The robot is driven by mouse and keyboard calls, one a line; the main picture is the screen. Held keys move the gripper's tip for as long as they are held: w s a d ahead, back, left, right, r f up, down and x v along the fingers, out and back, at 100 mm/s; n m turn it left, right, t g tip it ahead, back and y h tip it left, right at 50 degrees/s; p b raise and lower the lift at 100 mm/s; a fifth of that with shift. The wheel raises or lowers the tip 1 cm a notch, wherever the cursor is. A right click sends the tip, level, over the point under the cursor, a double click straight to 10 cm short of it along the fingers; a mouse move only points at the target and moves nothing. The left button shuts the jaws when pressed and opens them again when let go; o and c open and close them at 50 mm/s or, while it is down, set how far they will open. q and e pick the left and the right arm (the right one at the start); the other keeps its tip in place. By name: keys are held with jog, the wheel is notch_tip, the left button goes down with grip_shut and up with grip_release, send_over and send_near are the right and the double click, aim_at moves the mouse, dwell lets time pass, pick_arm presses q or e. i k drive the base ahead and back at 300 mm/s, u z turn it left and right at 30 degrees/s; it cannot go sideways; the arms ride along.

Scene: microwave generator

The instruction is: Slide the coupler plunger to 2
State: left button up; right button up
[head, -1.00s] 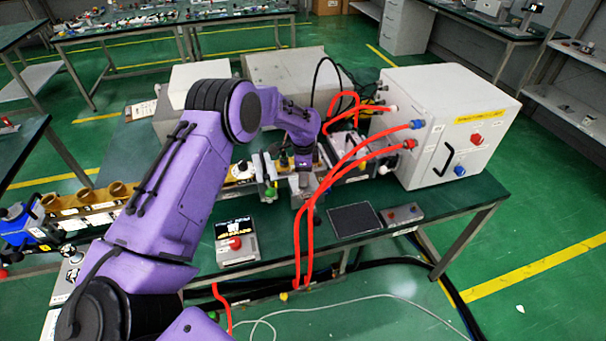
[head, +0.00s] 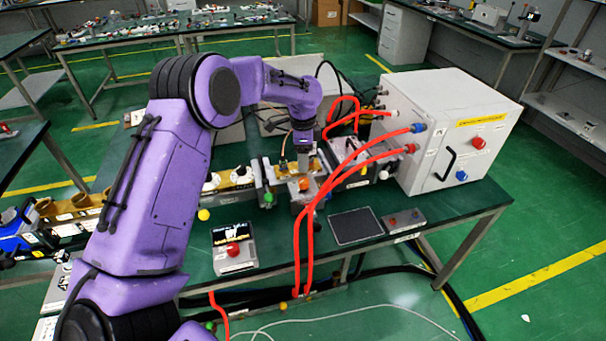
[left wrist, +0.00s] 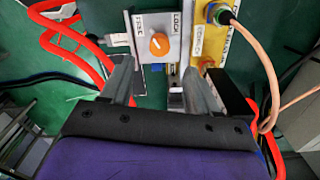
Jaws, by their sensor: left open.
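My left gripper (head: 303,152) is over the instrument row on the bench, above and behind an orange knob (head: 304,184). In the left wrist view the two fingers (left wrist: 158,70) are spread, with nothing seen held between them. The orange knob (left wrist: 159,44) sits on a pale plate (left wrist: 147,25) marked FREE and LOCK, just beyond the fingers. A brass section (left wrist: 206,62) with a small label lies beside the right finger. I cannot pick out the coupler plunger or its scale surely; the fingers and palm hide part of that area. My right gripper is not in view.
Red hoses (head: 310,215) run from the white cabinet (head: 450,130) close beside the work spot. A tan cable (left wrist: 262,60) hangs right of the fingers. A control box with a red button (head: 232,250) and a dark pad (head: 355,226) lie on the bench's front.

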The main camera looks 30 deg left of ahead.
aim_at(317, 226)
jog(key=k, duration=1)
